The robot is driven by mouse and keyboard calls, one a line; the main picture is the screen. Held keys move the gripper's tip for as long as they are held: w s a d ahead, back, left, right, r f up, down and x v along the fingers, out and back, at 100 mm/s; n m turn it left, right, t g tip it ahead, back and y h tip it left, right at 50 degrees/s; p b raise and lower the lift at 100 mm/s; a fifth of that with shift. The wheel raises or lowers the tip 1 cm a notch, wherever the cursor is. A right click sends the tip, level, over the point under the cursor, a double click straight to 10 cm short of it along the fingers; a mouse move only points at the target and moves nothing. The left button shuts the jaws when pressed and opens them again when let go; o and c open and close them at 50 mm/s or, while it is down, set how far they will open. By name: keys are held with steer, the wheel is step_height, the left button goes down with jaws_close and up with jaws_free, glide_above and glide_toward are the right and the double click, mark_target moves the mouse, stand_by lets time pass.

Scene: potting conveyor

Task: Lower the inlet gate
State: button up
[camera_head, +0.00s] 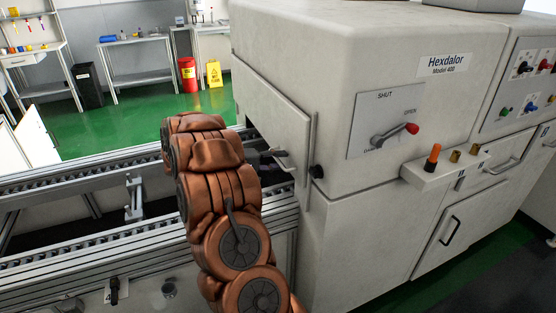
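The inlet gate (270,108) is a pale panel on the left side face of the white Hexdalor machine (360,45). Its lower edge is above the conveyor, with a dark gap beneath. A bar handle (286,166) stands out near the lower edge. My copper arm reaches up from the bottom centre and covers part of the conveyor in front of the inlet. My dark gripper (270,158) is at the handle, partly hidden behind my arm. I cannot tell whether its fingers touch or enclose the handle.
The roller conveyor (80,163) runs from the left to the inlet. A panel marked SHUT and OPEN (385,122) has a red-knobbed lever (397,132). A small ledge (440,168) with an orange-topped part juts from the machine's front. Green floor lies beyond the conveyor.

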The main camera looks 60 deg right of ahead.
jaws_close()
stand_by(0.6)
